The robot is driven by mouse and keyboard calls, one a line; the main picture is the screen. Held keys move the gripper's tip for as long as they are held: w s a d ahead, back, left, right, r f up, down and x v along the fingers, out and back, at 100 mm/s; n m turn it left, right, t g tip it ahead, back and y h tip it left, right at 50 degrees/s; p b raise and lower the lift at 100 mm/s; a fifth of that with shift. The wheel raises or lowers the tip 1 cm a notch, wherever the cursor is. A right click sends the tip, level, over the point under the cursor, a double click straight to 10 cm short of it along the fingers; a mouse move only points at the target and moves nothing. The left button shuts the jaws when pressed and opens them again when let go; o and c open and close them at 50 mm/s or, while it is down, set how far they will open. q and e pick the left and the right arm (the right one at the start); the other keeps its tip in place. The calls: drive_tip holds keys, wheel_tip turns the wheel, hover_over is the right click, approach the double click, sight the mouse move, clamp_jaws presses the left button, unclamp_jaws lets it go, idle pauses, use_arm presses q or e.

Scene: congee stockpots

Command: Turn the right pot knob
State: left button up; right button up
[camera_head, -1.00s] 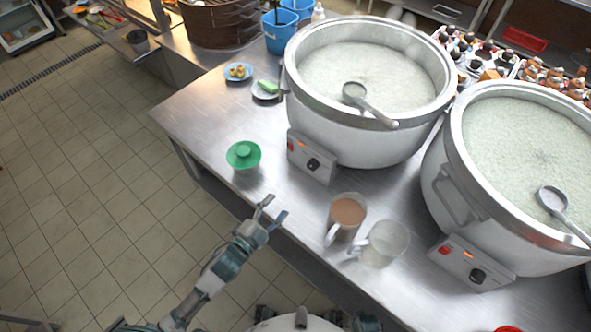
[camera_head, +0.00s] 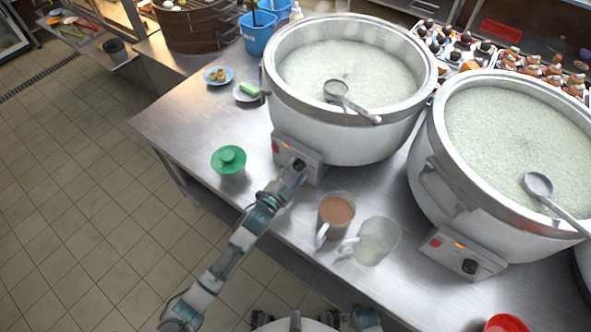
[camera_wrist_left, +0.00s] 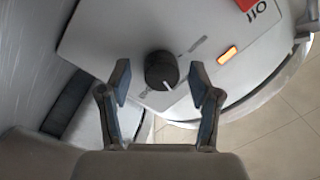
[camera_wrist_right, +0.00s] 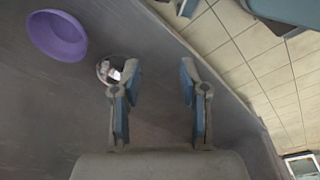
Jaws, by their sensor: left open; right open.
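The right pot (camera_head: 515,160) is a big white pot of pale congee. Its front panel (camera_head: 440,245) has a black knob (camera_head: 469,266), a red switch and a lit orange lamp. The left pot (camera_head: 345,85) has a similar panel. My left gripper (camera_head: 296,172) is at the left pot's panel, not the right pot's. In the left wrist view my left gripper (camera_wrist_left: 160,84) is open, with a black knob (camera_wrist_left: 160,68) between its fingertips; contact is unclear. My right gripper (camera_wrist_right: 159,75) is open and empty in the right wrist view.
A brown drink mug (camera_head: 335,212) and a clear mug (camera_head: 376,241) stand in front of the pots. A green lidded bowl (camera_head: 228,160) sits left of the left panel. A purple bowl (camera_wrist_right: 57,35) lies near my right gripper. A red bowl (camera_head: 506,323) is at the bottom.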

drive_tip(key=shift+w+r, duration=0.15)
use_arm(q)
drive_tip(key=c, duration=1.1)
drive_tip(key=shift+c, duration=0.2)
drive_tip(key=n+p, duration=0.3)
drive_tip(key=shift+p, duration=0.35)
use_arm(e)
drive_tip(key=s+d+f, duration=0.1)
drive_tip(key=s+f, duration=0.6)
drive_tip(key=shift+f+g, duration=0.3)
use_arm(q)
drive_tip(key=shift+f, duration=0.1)
drive_tip(key=o, duration=1.1)
drive_tip(key=shift+o, duration=0.2)
